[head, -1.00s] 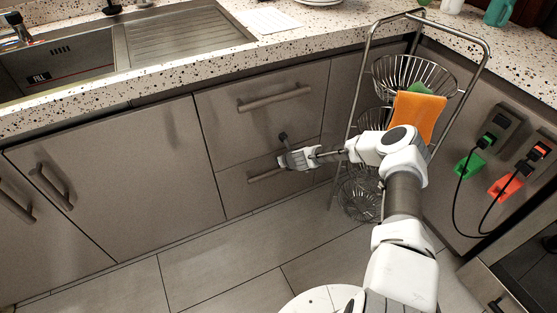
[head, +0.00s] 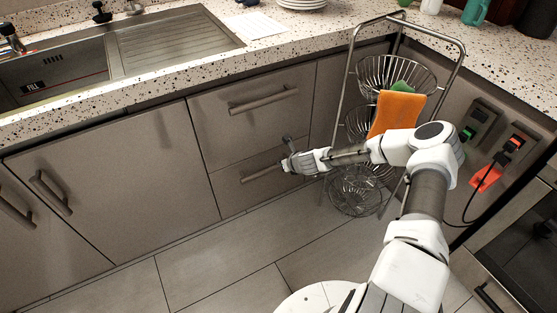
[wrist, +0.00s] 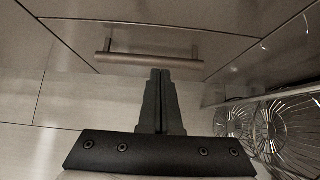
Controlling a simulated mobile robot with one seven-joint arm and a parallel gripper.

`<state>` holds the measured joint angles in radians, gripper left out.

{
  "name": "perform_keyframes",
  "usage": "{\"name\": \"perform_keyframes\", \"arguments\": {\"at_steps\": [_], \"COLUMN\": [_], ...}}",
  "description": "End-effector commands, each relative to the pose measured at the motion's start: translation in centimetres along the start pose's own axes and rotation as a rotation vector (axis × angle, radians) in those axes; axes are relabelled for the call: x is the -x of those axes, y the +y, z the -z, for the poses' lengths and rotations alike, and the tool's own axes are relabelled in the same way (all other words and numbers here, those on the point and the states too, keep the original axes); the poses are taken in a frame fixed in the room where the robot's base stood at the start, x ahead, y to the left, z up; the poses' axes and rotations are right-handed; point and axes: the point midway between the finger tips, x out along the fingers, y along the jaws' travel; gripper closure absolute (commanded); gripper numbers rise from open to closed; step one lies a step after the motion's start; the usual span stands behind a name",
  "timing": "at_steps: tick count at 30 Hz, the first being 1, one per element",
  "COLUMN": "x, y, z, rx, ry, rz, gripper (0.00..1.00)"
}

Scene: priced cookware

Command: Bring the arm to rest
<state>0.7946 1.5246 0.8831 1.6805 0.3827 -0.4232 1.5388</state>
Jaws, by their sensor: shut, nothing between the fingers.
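My gripper (head: 290,158) is at the end of my bent white arm, in front of the drawers in the head view. In the wrist view my gripper (wrist: 159,76) has its two dark fingers together with nothing between them. The fingertips overlap the bar handle (wrist: 150,60) of a drawer in that picture; I cannot tell whether they touch it. In the head view that lower drawer handle (head: 262,172) is partly hidden behind my gripper.
A wire basket stand (head: 352,60) with an orange cloth (head: 397,112) stands close behind my arm; its baskets (wrist: 290,130) show at right in the wrist view. Sockets with a cable (head: 512,146) are at right. The counter edge (head: 200,82) runs above the drawers. The floor (head: 215,265) is clear.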

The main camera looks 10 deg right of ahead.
Motion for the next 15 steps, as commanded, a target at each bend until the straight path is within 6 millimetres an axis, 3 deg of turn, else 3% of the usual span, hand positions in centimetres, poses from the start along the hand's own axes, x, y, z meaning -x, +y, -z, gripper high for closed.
{"name": "perform_keyframes", "arguments": {"at_steps": [11, 15], "x": [1.0, 2.1], "y": [0.2, 0.9], "z": [-0.2, -1.7], "rx": [0.018, 0.152], "ry": [-0.001, -0.005], "rz": [-0.004, -0.030], "gripper": [1.00, 1.00]}}
